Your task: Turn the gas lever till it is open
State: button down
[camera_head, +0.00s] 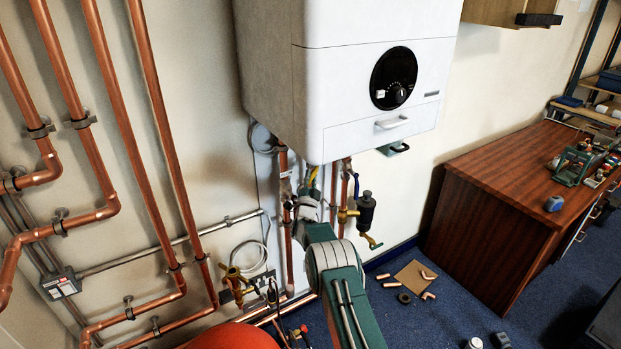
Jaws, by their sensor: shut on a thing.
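The gas lever seems to be the small yellow piece (313,177) under the white boiler, among the copper pipes. My gripper (308,190) is up at this spot, shut on what appears to be the lever. My green and grey arm comes up from the bottom and hides part of the pipes behind it. The fingertips are small and partly hidden, so the lever's exact angle cannot be told.
The white boiler (370,75) overhangs the gripper closely. A brass valve (345,214) and a dark cylindrical fitting (366,212) hang just to the right. Another brass valve (235,277) is at lower left. A wooden desk (520,190) stands right, with blue floor between.

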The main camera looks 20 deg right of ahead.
jog(key=shift+f, duration=0.1)
jog(key=c, duration=0.5)
grip_release()
jog(key=shift+c, duration=0.2)
jog(key=v, duration=1.2)
jog(key=shift+w, duration=0.1)
